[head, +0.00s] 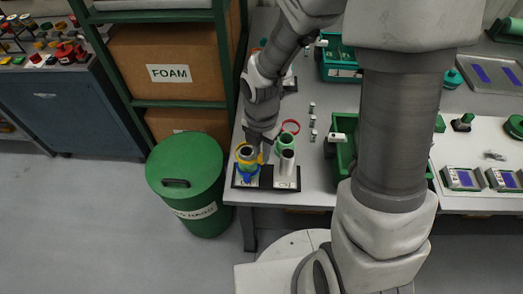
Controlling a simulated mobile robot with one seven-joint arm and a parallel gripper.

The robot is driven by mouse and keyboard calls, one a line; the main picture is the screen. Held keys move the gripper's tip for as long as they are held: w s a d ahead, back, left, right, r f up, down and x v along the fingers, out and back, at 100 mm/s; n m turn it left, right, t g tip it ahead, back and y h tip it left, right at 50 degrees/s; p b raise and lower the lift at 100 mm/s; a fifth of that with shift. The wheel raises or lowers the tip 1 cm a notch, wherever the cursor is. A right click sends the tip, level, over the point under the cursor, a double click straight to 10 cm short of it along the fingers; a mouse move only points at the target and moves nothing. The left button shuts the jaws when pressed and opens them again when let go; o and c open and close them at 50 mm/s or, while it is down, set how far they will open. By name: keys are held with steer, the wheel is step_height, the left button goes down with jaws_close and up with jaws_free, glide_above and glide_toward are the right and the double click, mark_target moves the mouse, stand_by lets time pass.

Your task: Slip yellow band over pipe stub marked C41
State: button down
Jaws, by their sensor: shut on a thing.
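A black base board (267,184) with several upright pipe stubs and white labels stands at the table's left front corner. The labels are too small to read, so I cannot tell which stub is C41. The yellow band (239,155) is at the top of the left front stub, which has a dark open top and a blue band (247,175) lower down. I cannot tell whether the yellow band is fully around the stub or just above it. My gripper (259,156) reaches down from behind and is shut on the yellow band's right side. My wrist partly hides the board.
A white stub (287,162) and a green-banded stub (286,143) stand close to the right. A green bin (345,160) is further right. A green lidded drum (187,170) stands on the floor at left, beside shelving with a FOAM box (170,72).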

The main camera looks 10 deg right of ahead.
steer(key=shift+f, duration=0.2)
steer(key=shift+f, duration=0.2)
steer(key=shift+f, duration=1.1)
stand_by(3.6)
steer(key=c, duration=0.8)
jaws_free()
steer(key=shift+o, duration=0.2)
steer(key=shift+o, duration=0.8)
steer(key=shift+r+p, duration=0.1)
steer(key=shift+p, duration=0.2)
step_height(320, 180, up, 11)
steer(key=p, duration=1.1)
